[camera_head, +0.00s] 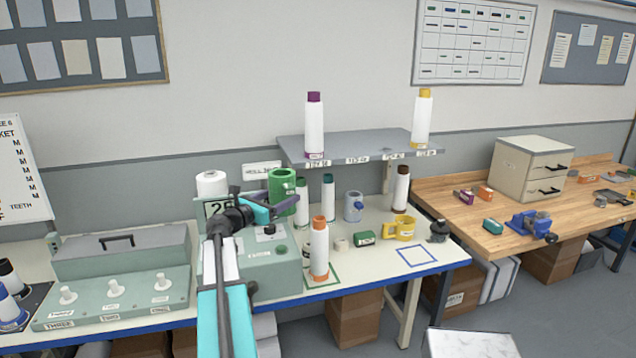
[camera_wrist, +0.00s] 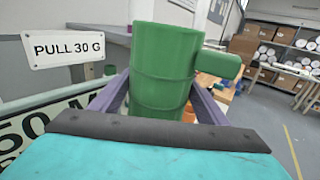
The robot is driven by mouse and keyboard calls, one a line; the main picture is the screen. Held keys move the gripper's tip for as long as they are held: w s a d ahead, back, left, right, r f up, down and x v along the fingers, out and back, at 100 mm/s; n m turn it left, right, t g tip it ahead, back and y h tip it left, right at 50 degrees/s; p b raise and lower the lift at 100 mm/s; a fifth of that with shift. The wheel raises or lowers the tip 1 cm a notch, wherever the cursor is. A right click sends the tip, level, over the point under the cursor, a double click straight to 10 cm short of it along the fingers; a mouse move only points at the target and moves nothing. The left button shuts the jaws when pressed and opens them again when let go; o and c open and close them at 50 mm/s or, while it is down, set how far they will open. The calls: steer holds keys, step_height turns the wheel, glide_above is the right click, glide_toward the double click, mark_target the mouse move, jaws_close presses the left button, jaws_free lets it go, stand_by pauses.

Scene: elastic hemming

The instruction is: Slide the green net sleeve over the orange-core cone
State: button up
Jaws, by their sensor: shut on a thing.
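The green sleeve (camera_head: 281,186) is a green upright cylinder with a side tab; no net texture can be made out. My gripper (camera_head: 277,209) is shut on it, and in the wrist view its two fingers flank the sleeve (camera_wrist: 162,68). The sleeve is held above the grey-green machine, up and left of the orange-core cone. The orange-core cone (camera_head: 319,252) is white with an orange tip and orange base and stands upright at the table's front, inside a green outlined square. Sleeve and cone are apart. In the wrist view a bit of orange shows behind the sleeve.
The grey-green machine (camera_head: 270,262) stands left of the cone. Teal-tipped cones (camera_head: 328,195), a brown-tipped cone (camera_head: 400,190), a yellow mug (camera_head: 399,228) and a green box (camera_head: 365,237) stand behind or right. A raised shelf (camera_head: 360,147) is at the back. The blue outlined square (camera_head: 417,256) is empty.

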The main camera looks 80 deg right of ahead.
steer(key=s+d+r+g, duration=0.1)
steer(key=s, duration=0.5)
steer(key=s+d+r+m+g+y, duration=0.1)
steer(key=s+d+r, duration=0.1)
steer(key=s, duration=0.3)
steer(key=shift+s+d+r+p, duration=0.25)
steer(key=shift+s+r+p, duration=0.05)
steer(key=shift+s+p, duration=0.1)
steer(key=shift+w+f+b, duration=0.15)
steer(key=shift+b, duration=0.3)
steer(key=b, duration=0.4)
glide_above(318, 219)
steer(key=shift+f, duration=2.75)
steer(key=shift+w, duration=0.1)
steer(key=shift+f, duration=2.15)
steer(key=shift+f, duration=0.4)
